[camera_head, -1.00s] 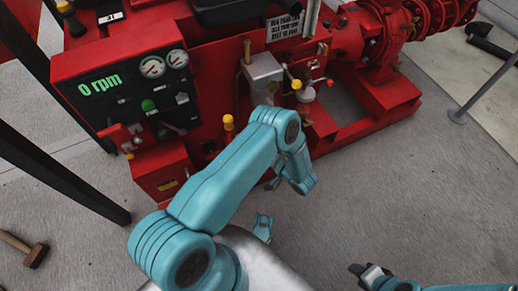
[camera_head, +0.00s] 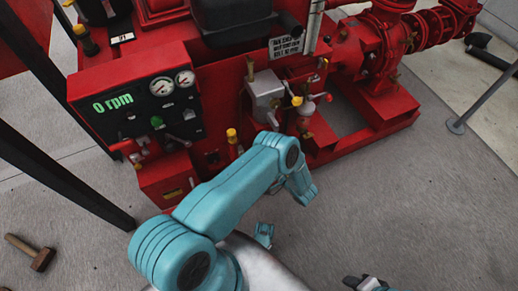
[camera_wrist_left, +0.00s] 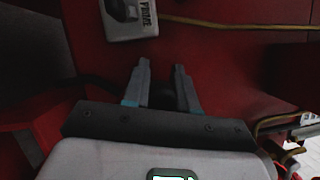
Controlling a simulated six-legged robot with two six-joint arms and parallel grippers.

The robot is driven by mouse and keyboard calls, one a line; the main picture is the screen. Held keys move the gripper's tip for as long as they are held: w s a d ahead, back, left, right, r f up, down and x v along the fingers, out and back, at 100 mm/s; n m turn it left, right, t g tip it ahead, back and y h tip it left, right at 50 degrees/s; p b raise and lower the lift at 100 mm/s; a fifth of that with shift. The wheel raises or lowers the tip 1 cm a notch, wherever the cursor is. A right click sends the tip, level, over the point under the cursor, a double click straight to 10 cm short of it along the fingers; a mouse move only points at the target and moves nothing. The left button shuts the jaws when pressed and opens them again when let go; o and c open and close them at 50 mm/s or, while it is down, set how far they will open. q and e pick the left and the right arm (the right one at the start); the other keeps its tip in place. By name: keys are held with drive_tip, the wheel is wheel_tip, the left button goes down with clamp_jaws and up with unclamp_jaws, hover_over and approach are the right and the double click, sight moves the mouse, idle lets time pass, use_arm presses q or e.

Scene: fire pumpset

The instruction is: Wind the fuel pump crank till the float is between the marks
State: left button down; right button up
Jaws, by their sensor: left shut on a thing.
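My left arm reaches from the left across the front of the red pumpset (camera_head: 215,85). A pale box marked PRIME (camera_wrist_left: 130,18) is just beyond the fingers. In the head view, a grey box (camera_head: 264,90) stands behind the elbow. I cannot make out the float or marks. My right gripper (camera_head: 362,284) is at the bottom edge, partly cut off.
A hammer (camera_head: 32,252) lies on the floor at left.

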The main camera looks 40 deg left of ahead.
use_arm(q)
drive_tip(key=shift+r+m+p, duration=0.2)
drive_tip(key=shift+m+p, duration=0.1)
drive_tip(key=shift+p, duration=0.15)
drive_tip(key=c, duration=0.9)
unclamp_jaws()
drive_tip(key=shift+d, duration=0.1)
